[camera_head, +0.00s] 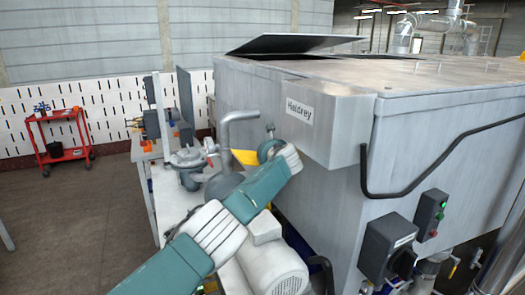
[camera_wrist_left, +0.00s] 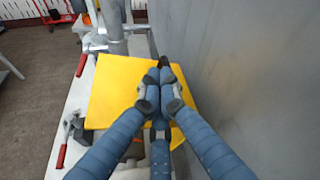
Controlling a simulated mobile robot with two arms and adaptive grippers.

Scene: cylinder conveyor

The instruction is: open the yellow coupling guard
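The yellow coupling guard (camera_wrist_left: 108,90) shows in the left wrist view as a broad, flat yellow panel. In the head view only a small tilted yellow piece of it (camera_head: 245,157) shows beside the tank, behind my left arm. My left gripper (camera_wrist_left: 159,78) has its blue fingers drawn together over the guard's upper right part. The fingertips are close together near the guard's far edge. I cannot tell whether they pinch any part of it. The fingers hide the middle of the guard. My right gripper is in neither view.
A large grey tank (camera_head: 430,140) stands close on the right, its wall also beside my fingers in the wrist view. A pale motor (camera_head: 275,268) sits below my arm. Pipes and a pump (camera_head: 190,165) stand beyond. A red cart (camera_head: 62,135) stands on open floor.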

